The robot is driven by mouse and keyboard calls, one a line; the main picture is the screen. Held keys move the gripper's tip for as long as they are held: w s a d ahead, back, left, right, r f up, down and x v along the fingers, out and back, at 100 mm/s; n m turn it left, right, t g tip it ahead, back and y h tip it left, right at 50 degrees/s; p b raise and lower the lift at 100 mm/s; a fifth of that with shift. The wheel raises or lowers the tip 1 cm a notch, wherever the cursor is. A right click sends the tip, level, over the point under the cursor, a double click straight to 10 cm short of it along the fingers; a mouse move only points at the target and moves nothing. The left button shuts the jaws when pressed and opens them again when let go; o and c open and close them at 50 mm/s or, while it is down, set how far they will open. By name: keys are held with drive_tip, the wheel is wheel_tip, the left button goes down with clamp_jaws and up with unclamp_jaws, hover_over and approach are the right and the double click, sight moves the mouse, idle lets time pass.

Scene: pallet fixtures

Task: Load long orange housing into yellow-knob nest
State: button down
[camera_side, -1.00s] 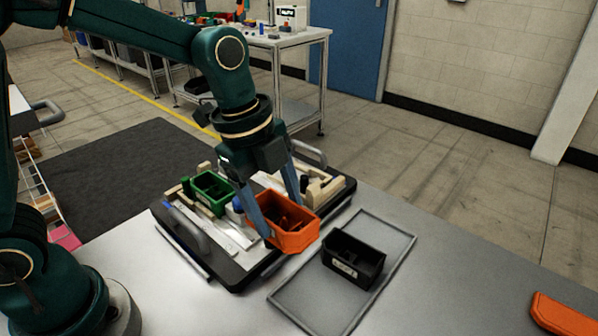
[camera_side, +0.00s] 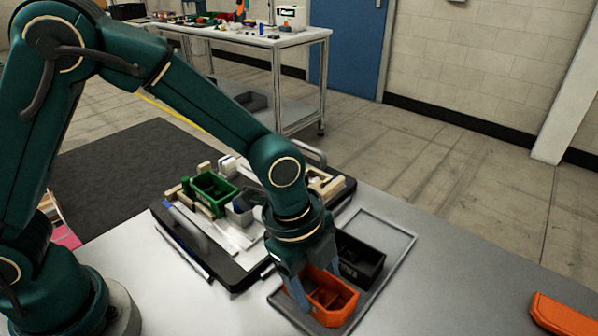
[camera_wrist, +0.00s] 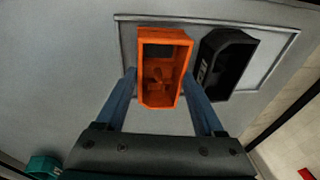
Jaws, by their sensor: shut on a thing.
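My gripper (camera_side: 318,288) is shut on an orange open-topped housing (camera_side: 332,309), one finger on each side. In the wrist view the orange housing (camera_wrist: 146,99) is upright, with its inner dividers showing. It is over the near part of the grey tray, beside the black housing; I cannot tell if it touches the tray floor. A second orange housing (camera_side: 563,316) lies at the right edge of the side view, partly cut off. The pallet fixture (camera_side: 228,277) stands to the left with its nests; my arm hides part of it, and I cannot make out a yellow knob.
A black housing (camera_side: 361,262) stands in the grey tray (camera_side: 395,238), close beside the held one. A green housing (camera_side: 209,190) sits in the pallet fixture. The table between the tray and the second orange housing is clear.

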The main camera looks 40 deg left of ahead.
unclamp_jaws()
drive_tip(key=shift+f, duration=0.1)
drive_tip(key=v, duration=1.1)
drive_tip(key=s+a+r+n+t+y, duration=0.1)
drive_tip(key=s+a+n, duration=0.3)
drive_tip(key=a+n, duration=0.3)
drive_tip(key=s+a+r+n+t, duration=0.1)
drive_tip(key=s+a+n, duration=0.4)
drive_tip(key=n, duration=0.6)
drive_tip(key=shift+a+r+t+y, duration=0.35)
drive_tip(key=shift+a+t, duration=0.45)
drive_tip(key=shift+a, duration=0.4)
